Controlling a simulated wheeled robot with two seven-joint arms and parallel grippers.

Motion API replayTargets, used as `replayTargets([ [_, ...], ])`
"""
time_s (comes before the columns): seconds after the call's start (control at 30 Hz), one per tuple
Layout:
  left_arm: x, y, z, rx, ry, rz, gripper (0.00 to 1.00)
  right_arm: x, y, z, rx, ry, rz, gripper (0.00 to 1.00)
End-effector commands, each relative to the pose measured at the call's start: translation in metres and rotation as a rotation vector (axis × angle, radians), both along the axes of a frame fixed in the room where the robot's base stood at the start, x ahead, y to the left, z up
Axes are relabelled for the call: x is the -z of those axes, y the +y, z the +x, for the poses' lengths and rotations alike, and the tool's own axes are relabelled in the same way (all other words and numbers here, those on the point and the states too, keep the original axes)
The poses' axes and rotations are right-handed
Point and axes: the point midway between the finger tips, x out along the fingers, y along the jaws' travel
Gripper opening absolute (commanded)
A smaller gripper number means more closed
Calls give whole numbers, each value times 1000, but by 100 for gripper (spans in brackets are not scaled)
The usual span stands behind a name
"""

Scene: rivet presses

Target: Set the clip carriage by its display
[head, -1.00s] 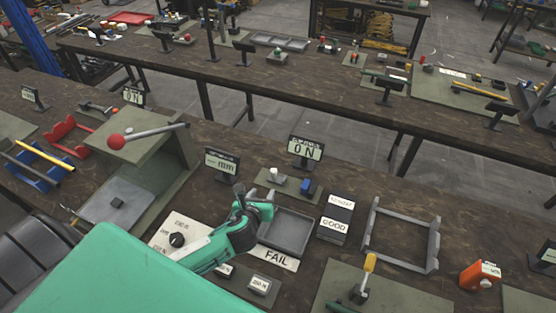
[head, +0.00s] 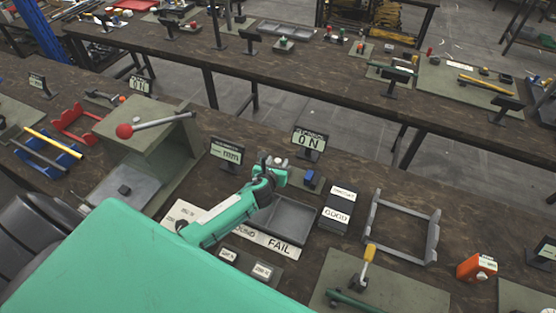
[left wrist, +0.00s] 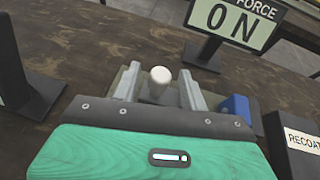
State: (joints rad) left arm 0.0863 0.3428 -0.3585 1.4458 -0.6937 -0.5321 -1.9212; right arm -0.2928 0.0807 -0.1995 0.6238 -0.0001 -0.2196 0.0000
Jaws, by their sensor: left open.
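My left gripper (head: 276,174) is open over a small green-grey plate. In the left wrist view its two fingers (left wrist: 161,88) stand on either side of a white knob (left wrist: 160,80). I cannot tell whether they touch it. A second display (head: 310,140) behind reads ON. My right gripper is not in view.
A grey tray (head: 308,226) with a FAIL label lies in front of the gripper. A press with a red-ball lever (head: 124,131) stands left.

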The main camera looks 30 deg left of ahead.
Motion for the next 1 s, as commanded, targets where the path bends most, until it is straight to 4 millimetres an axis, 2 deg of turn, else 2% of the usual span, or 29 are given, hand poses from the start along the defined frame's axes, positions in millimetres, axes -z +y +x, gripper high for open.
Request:
replayTargets([
  [0.2, 6, 3, 14, -1, 1, -2, 44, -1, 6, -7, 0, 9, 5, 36],
  [0.53, 7, 3, 16, 1, 0, -1, 44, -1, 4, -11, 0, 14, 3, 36],
  [0.57, 7, 3, 16, 1, 0, -1, 40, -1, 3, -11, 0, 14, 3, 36],
  [0.77, 7, 3, 16, 1, 1, -1, 0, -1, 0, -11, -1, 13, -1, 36],
  [1.0, 6, -4, 16, 1, 1, -2, 0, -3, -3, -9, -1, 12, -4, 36],
])
